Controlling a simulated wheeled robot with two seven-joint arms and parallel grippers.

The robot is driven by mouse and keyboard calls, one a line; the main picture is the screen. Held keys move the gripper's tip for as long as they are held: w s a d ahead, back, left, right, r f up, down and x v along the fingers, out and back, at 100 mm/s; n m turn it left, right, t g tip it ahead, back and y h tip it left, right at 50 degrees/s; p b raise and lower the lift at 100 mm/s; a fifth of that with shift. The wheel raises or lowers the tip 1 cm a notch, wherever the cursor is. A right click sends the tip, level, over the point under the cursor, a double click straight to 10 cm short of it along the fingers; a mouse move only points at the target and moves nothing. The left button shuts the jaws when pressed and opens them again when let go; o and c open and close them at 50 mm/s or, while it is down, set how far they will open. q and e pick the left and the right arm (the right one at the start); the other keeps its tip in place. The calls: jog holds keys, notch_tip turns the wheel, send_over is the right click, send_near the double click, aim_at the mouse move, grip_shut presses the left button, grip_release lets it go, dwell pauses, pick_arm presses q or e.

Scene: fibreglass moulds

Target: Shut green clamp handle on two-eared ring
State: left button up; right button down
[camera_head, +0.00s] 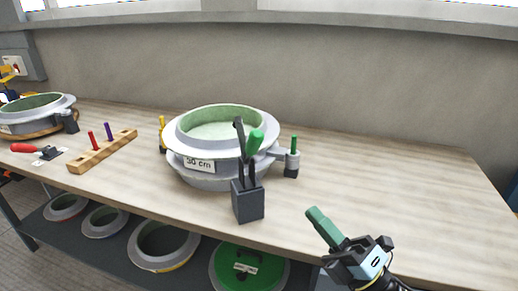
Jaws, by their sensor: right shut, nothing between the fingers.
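The grey ring (222,127), green inside and labelled 50 cm, sits on the bench at mid picture. Beside its right side, a thin upright green handle (294,141) stands in a grey fitting on a small dark block. A yellow handle (162,123) shows at its left side. In front of the ring, a thicker, tilted green handle (256,142) rises with black parts from a dark box. I cannot tell which green handle is the clamp's. My right gripper (318,217), with green fingers, is shut and empty at the front right, apart from the ring. My left gripper is out of view.
The dark box (248,204) stands near the bench's front edge, between my right gripper and the ring. A wooden peg rack (103,151), a red-handled tool (27,148) and another ring (38,105) stand left. Several moulds lie below. The bench's right side is clear.

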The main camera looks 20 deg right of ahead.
aim_at(259, 148)
jog(key=p+x, duration=0.2)
jog(key=x, duration=1.1)
jog(key=shift+a+r, duration=0.15)
jog(key=shift+a, duration=0.1)
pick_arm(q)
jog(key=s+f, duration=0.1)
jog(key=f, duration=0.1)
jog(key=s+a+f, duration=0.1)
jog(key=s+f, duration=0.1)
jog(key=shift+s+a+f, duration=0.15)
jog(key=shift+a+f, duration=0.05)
pick_arm(e)
jog(key=shift+w+r, duration=0.1)
jog(key=shift+w, duration=0.05)
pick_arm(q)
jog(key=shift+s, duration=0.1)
pick_arm(e)
jog(key=shift+r, duration=0.1)
